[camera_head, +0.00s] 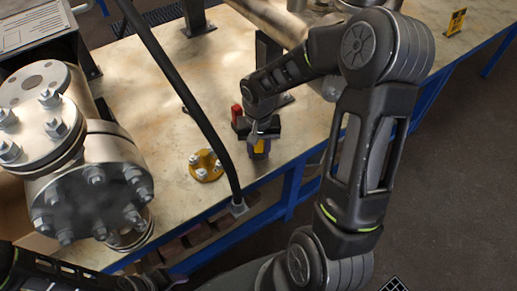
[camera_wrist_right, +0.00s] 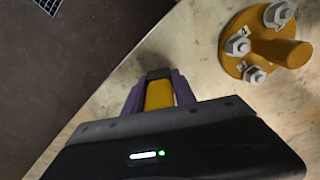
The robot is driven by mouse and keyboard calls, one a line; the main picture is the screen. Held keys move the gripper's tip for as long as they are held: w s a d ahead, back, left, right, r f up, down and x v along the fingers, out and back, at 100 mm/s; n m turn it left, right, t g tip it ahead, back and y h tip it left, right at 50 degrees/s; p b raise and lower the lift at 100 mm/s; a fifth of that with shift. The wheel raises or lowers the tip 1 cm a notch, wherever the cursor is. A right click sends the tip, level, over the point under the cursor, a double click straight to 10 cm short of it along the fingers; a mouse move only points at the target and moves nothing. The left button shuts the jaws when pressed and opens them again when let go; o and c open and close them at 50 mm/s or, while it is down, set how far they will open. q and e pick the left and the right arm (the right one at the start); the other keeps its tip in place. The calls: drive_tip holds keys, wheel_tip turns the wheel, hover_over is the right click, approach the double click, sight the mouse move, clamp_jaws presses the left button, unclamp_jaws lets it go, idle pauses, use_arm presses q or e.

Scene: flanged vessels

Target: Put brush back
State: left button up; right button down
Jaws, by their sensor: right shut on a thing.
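My right gripper (camera_head: 259,150) is over the table near its front edge. In the right wrist view its purple fingers (camera_wrist_right: 158,92) are shut on a yellow piece, which I take to be the brush (camera_wrist_right: 159,95). Only this short yellow part shows; the rest is hidden by the gripper body. In the head view the yellow piece (camera_head: 260,146) is small between the fingers. I cannot tell whether it touches the table. Dark parts of my left arm show at the bottom left; the state of its gripper (camera_head: 160,281) is unclear.
A yellow flange with bolts and a central peg (camera_head: 206,166) stands left of my right gripper, also in the right wrist view (camera_wrist_right: 262,40). A red cylinder (camera_head: 237,112) is just behind the gripper. The large bolted metal vessel (camera_head: 95,185) fills the left. Bare tabletop (camera_head: 140,75) lies behind.

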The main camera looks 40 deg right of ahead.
drive_tip(key=shift+f+b, duration=0.45)
drive_tip(key=shift+f, duration=0.1)
drive_tip(key=c, duration=0.9)
unclamp_jaws()
drive_tip(key=o, duration=0.4)
drive_tip(key=shift+o, duration=0.2)
drive_tip(key=shift+r+p, duration=2.6)
drive_tip(key=shift+r, duration=0.95)
